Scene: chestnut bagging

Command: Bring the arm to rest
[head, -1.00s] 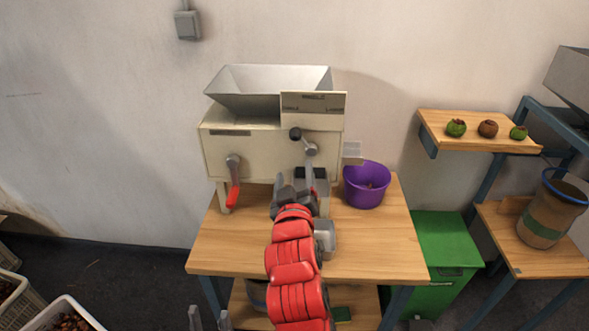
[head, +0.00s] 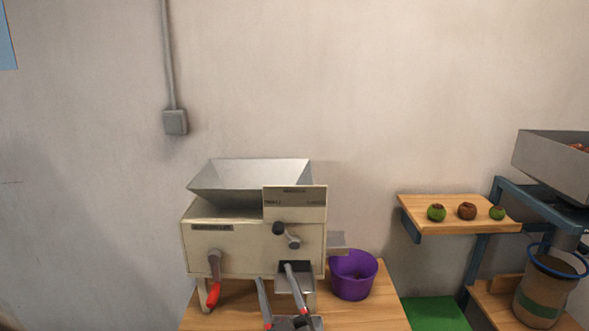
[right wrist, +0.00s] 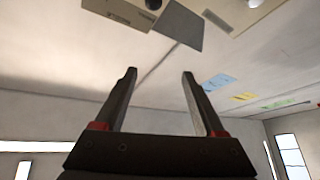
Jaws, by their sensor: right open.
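My right gripper (head: 274,273) shows at the bottom of the head view, in front of the cream machine (head: 212,247). Its two dark fingers are apart and point upward. In the right wrist view the fingers (right wrist: 158,74) also stand apart with nothing between them, and part of the cream machine (right wrist: 124,12) shows beyond them at the top. Most of my right arm is below the head view. My left gripper is not in view.
The machine, with a grey hopper (head: 245,177) and a red-handled lever (head: 213,292), stands on a wooden table (head: 388,309). A purple bucket (head: 352,279) is at its right. Further right are a shelf (head: 450,217) with husked fruits and a blue-rimmed container (head: 540,300).

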